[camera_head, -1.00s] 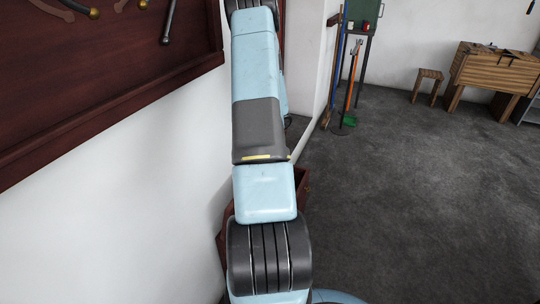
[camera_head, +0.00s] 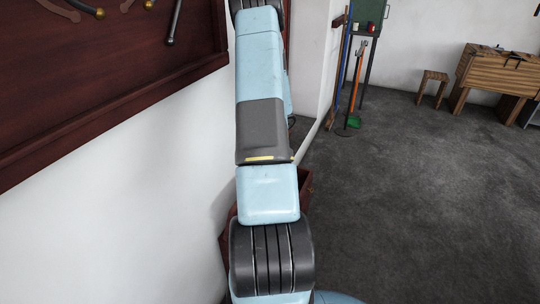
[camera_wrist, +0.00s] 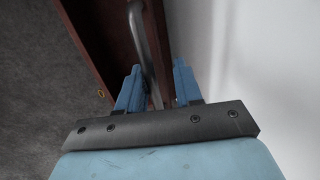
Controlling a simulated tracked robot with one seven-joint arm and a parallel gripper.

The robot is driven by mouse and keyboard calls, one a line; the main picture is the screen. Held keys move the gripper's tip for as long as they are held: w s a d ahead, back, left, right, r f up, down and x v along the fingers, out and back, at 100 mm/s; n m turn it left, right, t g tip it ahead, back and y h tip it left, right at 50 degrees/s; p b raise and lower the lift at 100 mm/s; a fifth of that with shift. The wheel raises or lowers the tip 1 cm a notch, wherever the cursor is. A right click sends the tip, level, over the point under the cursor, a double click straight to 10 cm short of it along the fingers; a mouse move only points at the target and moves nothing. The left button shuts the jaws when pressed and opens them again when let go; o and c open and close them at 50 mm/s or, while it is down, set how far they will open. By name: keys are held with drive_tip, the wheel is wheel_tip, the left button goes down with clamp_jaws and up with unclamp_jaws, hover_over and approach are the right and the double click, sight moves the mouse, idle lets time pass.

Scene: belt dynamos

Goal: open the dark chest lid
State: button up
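A dark red-brown wooden body, likely the chest, stands low against the white wall. In the head view only slivers of the chest (camera_head: 306,186) show beside my arm, which hides the rest. In the wrist view its dark wood (camera_wrist: 92,30) fills the upper middle, between grey floor and white wall. A grey metal bar (camera_wrist: 144,45), like a handle, runs along it. My gripper (camera_wrist: 158,78) has its two blue fingers apart. The bar passes between them, nearer the left finger; whether it touches cannot be told. The gripper is hidden in the head view. Whether the lid is raised cannot be told.
A dark red wooden wall board (camera_head: 110,75) with hung tools is at upper left. Brooms (camera_head: 356,80) stand by the wall corner. A stool (camera_head: 434,80) and a wooden bench (camera_head: 495,75) are at the back right. The grey floor (camera_head: 420,190) to the right is clear.

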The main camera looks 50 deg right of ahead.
drive_tip(key=v, duration=1.3)
